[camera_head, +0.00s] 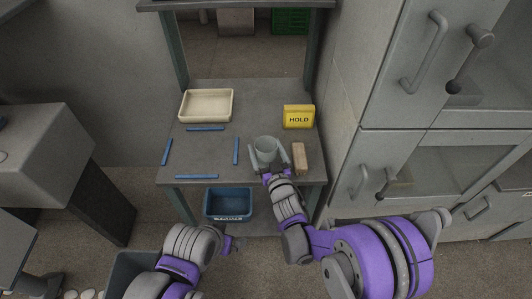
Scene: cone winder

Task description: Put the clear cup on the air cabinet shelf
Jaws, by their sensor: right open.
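The clear cup (265,146) stands upright on the grey table, near its front right. My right gripper (269,160) is open, with one finger on each side of the cup; I cannot tell whether they touch it. My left gripper (236,244) is low in front of the table, and its fingers are too small to read. A grey cabinet (342,143) with handled doors stands to the right of the table; its doors look shut. I cannot tell which part is the air cabinet shelf.
A tan block (299,158) lies just right of my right gripper. A yellow HOLD sign (299,117) stands behind it. A cream tray (207,105) is at the back left. Several blue strips lie on the left half. A blue bin (228,203) sits below the table.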

